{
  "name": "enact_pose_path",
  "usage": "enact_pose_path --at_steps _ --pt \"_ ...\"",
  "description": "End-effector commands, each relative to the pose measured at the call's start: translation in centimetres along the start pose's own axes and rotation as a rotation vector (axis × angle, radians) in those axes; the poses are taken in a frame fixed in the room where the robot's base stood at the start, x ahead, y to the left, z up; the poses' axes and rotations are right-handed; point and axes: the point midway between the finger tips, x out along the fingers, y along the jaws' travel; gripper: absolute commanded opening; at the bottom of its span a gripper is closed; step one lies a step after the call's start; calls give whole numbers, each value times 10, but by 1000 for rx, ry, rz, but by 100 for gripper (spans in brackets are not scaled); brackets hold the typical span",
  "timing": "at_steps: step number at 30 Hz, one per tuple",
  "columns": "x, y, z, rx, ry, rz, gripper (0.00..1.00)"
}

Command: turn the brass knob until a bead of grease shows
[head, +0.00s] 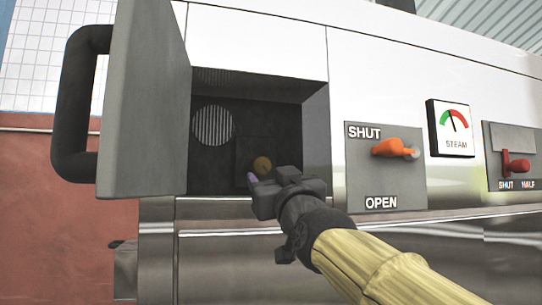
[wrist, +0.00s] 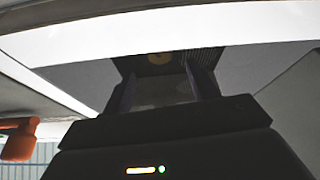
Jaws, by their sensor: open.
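The brass knob (head: 262,165) is a small round disc on the dark back wall inside the open compartment (head: 317,130). It also shows in the wrist view (wrist: 160,57), beyond and between my fingertips. My gripper (head: 258,184) is at the compartment's mouth, just below the knob in the head view, with its fingers pointing inward. In the wrist view my gripper (wrist: 163,84) has its two fingers apart, with nothing between them. It looks short of the knob, not touching it. The lower part of the compartment is hidden behind my gripper.
The grey door (head: 146,100) with its black handle (head: 75,105) stands open at the left. Right of the opening are an orange lever (head: 392,148) on a SHUT/OPEN plate, a steam gauge (head: 451,128) and a red lever (head: 515,165). A round grille (head: 213,126) is inside.

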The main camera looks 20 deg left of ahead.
Motion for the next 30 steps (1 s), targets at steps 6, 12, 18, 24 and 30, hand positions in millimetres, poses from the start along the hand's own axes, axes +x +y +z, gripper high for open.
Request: enact_pose_path --at_steps 6,12,18,24,30 --pt "34 1 -3 -1 -2 0 59" --pt "56 0 -2 0 -2 0 59" --pt "63 0 0 0 0 0 59" --pt "62 0 0 -1 0 0 59" --pt "62 0 0 0 0 0 25"
